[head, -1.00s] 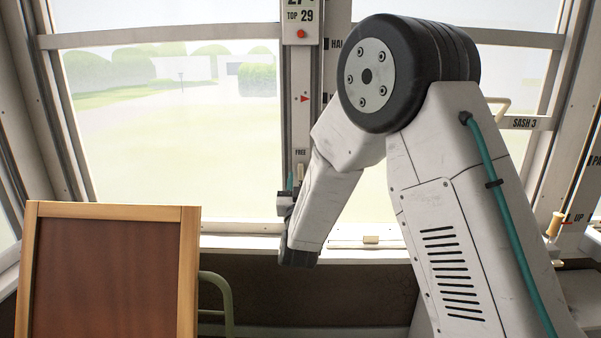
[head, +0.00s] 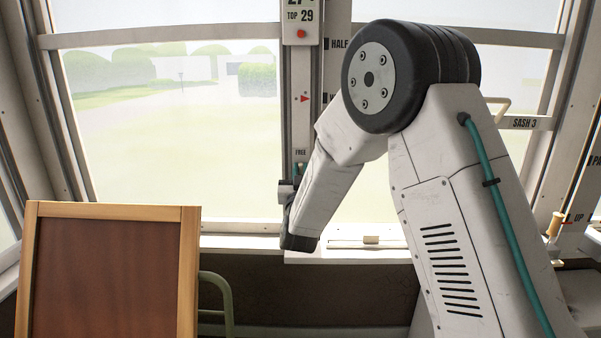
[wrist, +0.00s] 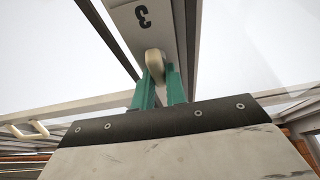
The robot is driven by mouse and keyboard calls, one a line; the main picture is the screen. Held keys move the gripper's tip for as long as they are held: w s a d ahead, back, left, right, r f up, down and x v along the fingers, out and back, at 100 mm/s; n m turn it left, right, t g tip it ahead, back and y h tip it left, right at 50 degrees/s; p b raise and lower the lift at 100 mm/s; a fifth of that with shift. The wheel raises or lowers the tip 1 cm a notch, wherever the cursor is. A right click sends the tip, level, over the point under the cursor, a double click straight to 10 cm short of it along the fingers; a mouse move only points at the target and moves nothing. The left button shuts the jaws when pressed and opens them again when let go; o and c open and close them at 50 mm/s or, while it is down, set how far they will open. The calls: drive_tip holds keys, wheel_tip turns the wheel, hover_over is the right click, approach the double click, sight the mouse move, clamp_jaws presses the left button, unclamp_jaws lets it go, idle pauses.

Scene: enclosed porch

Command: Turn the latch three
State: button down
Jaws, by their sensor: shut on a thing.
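Latch three is a cream, rounded lever (wrist: 154,62) on a pale plate (wrist: 138,22) marked "3" in the wrist view. My gripper (wrist: 160,76) has its two teal fingers on either side of the lever, shut on it. In the head view my gripper (head: 298,170) is at the window post (head: 301,125), just below the small "FREE" label (head: 300,152). The lever is mostly hidden there by my gripper. I cannot tell how far it is turned.
The "SASH 3" rail (head: 522,123) is at the right of the window. A wood-framed brown board (head: 108,212) stands at the lower left, with a green rail (head: 226,300) beside it. The sill (head: 240,243) runs below my gripper. A spool-like piece (head: 554,224) is at the far right.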

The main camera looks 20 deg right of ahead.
drive_tip(key=shift+m, duration=0.4)
drive_tip(key=m+h, duration=0.1)
drive_tip(key=m, duration=0.1)
drive_tip(key=m+g+h, duration=0.1)
drive_tip(key=m, duration=0.2)
drive_tip(key=shift+h, duration=0.4)
drive_tip(key=m+g+h, duration=0.1)
drive_tip(key=m, duration=0.2)
drive_tip(key=m+g+h, duration=0.1)
drive_tip(key=m, duration=0.2)
drive_tip(key=shift+s+d+f+m+g, duration=0.1)
drive_tip(key=shift+d+m+g, duration=0.05)
drive_tip(key=shift+m+g, duration=0.2)
drive_tip(key=shift+d+f+m+g, duration=0.15)
drive_tip(key=shift+m+g, duration=0.85)
drive_tip(key=shift+m, duration=1.45)
drive_tip(key=shift+f+m+g, duration=0.1)
drive_tip(key=shift+m+g, duration=0.85)
drive_tip(key=shift+m, duration=1.45)
drive_tip(key=c, duration=1.4)
unclamp_jaws()
drive_tip(key=shift+c, duration=0.2)
